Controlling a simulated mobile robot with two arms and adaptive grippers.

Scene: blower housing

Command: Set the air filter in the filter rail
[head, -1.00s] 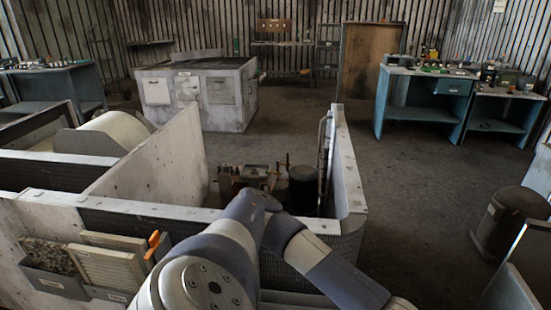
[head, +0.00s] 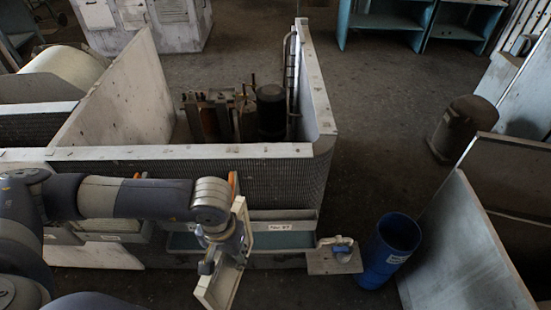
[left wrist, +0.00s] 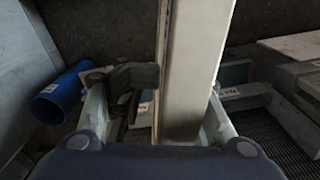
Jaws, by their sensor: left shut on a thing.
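The air filter (head: 243,215) is a pale flat framed panel in the middle of the head view, standing steeply and seen nearly edge-on. My left gripper (head: 228,258) is shut on it, in front of the housing. In the left wrist view the filter (left wrist: 195,60) runs up between the fingers of my left gripper (left wrist: 175,122). A long teal tray-like channel with a white label (head: 280,227), which looks like the filter rail, runs along the housing front, behind and right of the filter. The filter and arm hide part of it. I cannot tell whether they touch. My right gripper is not in view.
A blue bin (head: 388,250) stands right of the housing. A small ledge (head: 330,262) with a blue-grey object (head: 342,246) juts out beside it. Grey panels (head: 465,250) stand at the lower right. The floor beyond the bin is open.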

